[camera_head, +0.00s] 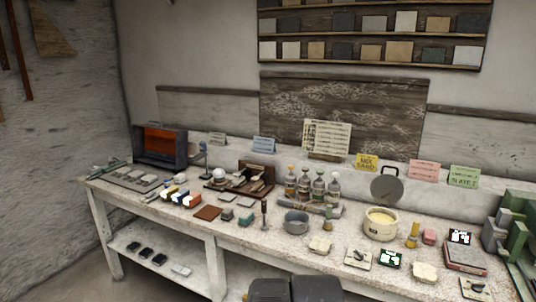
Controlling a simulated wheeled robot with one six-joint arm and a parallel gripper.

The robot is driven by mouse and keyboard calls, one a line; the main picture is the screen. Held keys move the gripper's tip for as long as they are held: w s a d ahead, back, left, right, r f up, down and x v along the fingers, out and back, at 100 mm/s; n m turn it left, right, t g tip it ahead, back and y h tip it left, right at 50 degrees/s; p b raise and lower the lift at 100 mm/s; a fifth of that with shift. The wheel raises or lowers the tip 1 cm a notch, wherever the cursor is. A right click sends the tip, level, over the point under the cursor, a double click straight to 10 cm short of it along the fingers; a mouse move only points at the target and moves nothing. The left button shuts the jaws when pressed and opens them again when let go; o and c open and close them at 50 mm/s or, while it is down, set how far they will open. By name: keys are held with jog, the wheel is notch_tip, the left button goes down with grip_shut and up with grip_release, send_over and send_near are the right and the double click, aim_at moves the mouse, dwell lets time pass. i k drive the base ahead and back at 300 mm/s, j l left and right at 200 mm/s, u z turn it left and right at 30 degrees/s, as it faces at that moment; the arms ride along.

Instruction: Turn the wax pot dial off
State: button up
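A cream pot (381,223) with a yellowish filling stands upright and open on the right half of the workbench; it looks like the wax pot. A round dark lid (386,185) stands up behind it. The pot's dial is too small or hidden to make out, so I cannot tell its setting. My gripper does not show. Dark rounded parts at the bottom edge appear to be mine, but no fingers show there.
A grey metal pot (296,222) stands left of the cream pot, and a yellow-topped brush-like item (413,236) stands close on its right. Several bottles (318,190) stand behind the grey pot. Small blocks and cards crowd the bench front (322,262).

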aim_at(358, 256)
jog(key=k+l, duration=0.15)
jog(key=i+l+u, duration=0.1)
jog(key=l, duration=0.3)
jog(key=i+l+u, duration=0.1)
jog(key=i+l, duration=0.15)
jog(key=l, duration=0.15)
jog(key=i+l, duration=0.15)
jog(key=l, duration=0.25)
jog(key=u, duration=0.05)
